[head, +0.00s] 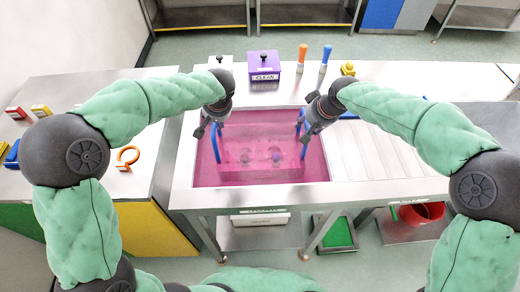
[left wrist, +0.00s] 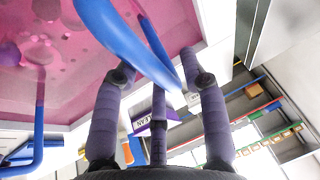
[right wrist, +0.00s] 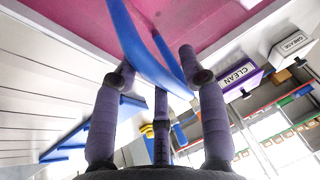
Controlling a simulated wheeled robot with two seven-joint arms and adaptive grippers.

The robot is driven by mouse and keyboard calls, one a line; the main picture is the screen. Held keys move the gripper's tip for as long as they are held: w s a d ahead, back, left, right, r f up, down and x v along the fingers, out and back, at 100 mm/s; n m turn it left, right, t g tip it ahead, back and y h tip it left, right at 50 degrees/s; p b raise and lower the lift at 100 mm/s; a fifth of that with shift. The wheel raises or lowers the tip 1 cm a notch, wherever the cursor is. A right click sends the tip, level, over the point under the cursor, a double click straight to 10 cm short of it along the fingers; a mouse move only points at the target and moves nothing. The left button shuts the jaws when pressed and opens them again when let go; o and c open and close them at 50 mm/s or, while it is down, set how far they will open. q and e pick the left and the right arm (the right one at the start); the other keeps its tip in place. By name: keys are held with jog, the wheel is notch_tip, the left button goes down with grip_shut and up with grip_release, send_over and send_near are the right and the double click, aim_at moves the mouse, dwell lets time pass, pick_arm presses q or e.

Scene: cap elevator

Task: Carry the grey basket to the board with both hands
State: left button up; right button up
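The basket (head: 262,172) sits in the pink liquid of the sink and looks pink through it. A blue handle rises at each end, with the left handle (head: 216,143) and right handle (head: 303,127) above the liquid. My left gripper (head: 209,130) is at the left handle, fingers apart; in the left wrist view the blue bar (left wrist: 115,42) passes between them. My right gripper (head: 307,127) is at the right handle, also with fingers apart around the bar (right wrist: 147,55). Whether any finger touches is unclear. The ribbed board (head: 375,153) is right of the sink.
A purple CLEAN box (head: 264,66) stands behind the sink, with orange-handled (head: 302,54) and blue-handled (head: 326,55) tools beside it. An orange ring-shaped item (head: 127,158) lies on the left counter. The ribbed board looks clear beneath my right arm.

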pick_arm(q)
grip_shut()
pick_arm(e)
grip_shut()
pick_arm(q)
jog(key=shift+w+r, duration=0.1)
jog(key=shift+r, duration=0.1)
pick_arm(e)
jog(key=shift+w+r, duration=0.1)
jog(key=shift+r, duration=0.15)
pick_arm(q)
jog(key=shift+r, duration=0.1)
